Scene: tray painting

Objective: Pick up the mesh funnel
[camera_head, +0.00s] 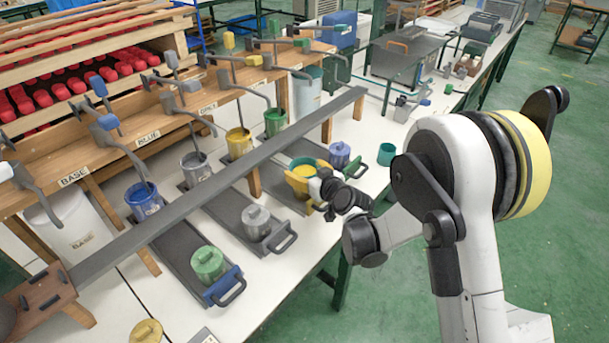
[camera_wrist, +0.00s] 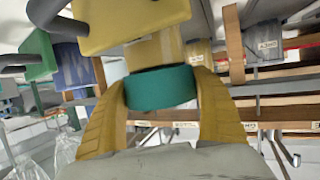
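A short teal, round piece, which I take to be the mesh funnel (camera_wrist: 160,88), sits between the yellow fingers of my gripper (camera_wrist: 161,92) in the wrist view. Both fingers appear to touch its sides. No mesh can be made out.
A blue lidded can (camera_head: 340,154) and a teal cup (camera_head: 386,154) stand close beyond my gripper. A grey lidded can (camera_head: 256,222) and a green one (camera_head: 208,263) stand on trays nearer. Paint buckets (camera_head: 239,143) line the dispenser rack, whose levers overhang; a long grey rail (camera_head: 200,187) crosses the bench.

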